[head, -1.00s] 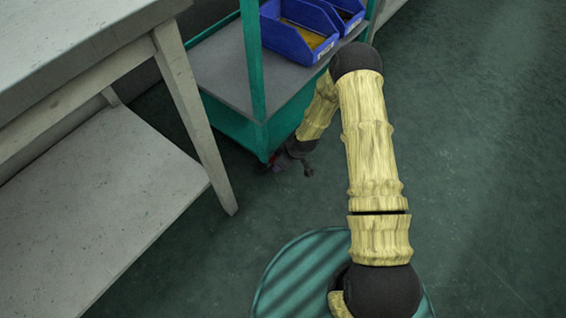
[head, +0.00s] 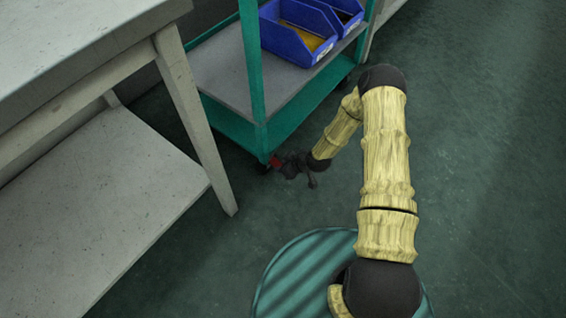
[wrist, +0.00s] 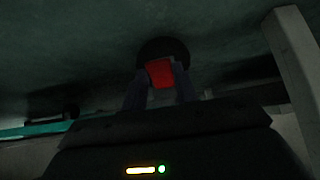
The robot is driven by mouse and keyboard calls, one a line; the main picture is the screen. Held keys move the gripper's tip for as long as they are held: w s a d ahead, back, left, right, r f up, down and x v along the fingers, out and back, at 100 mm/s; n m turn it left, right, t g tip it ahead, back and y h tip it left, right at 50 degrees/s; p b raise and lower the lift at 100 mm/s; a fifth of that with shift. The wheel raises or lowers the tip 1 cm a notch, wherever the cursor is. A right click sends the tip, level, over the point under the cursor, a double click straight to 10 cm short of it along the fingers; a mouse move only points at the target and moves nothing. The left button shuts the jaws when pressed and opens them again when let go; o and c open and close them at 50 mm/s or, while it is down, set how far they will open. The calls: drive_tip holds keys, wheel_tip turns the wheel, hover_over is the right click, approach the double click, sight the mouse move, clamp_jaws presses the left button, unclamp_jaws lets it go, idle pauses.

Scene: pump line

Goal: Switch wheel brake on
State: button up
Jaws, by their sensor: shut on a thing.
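The wheel brake is a small red pedal (head: 275,161) at the bottom front corner of the teal cart (head: 253,62). In the wrist view the red pedal (wrist: 160,72) sits between my two dark fingers, in front of the dark round wheel (wrist: 163,49). My gripper (head: 280,163) is low by the floor, to the right of the cart's corner post, shut on the pedal. It also shows in the wrist view (wrist: 160,80). The wheel is mostly hidden in the head view, and the pedal's exact tilt is hard to tell.
A grey workbench (head: 75,45) with a low shelf (head: 100,200) stands on the left, its leg (head: 195,120) close to the cart. Blue bins (head: 297,38) sit on the cart. The green floor (head: 480,150) to the right is clear.

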drive_tip(key=shift+d+f+t+y+b, duration=0.1)
drive_tip(key=shift+f+t+y+b, duration=0.25)
drive_tip(key=shift+f+t+y, duration=0.45)
drive_tip(key=shift+r, duration=0.1)
drive_tip(key=o, duration=1)
drive_tip(key=shift+r, duration=0.1)
drive_tip(key=p+v, duration=0.9)
drive_tip(key=v, duration=0.8)
drive_tip(key=shift+s+d, duration=0.1)
drive_tip(key=shift+d, duration=0.2)
drive_tip(key=shift+r, duration=0.1)
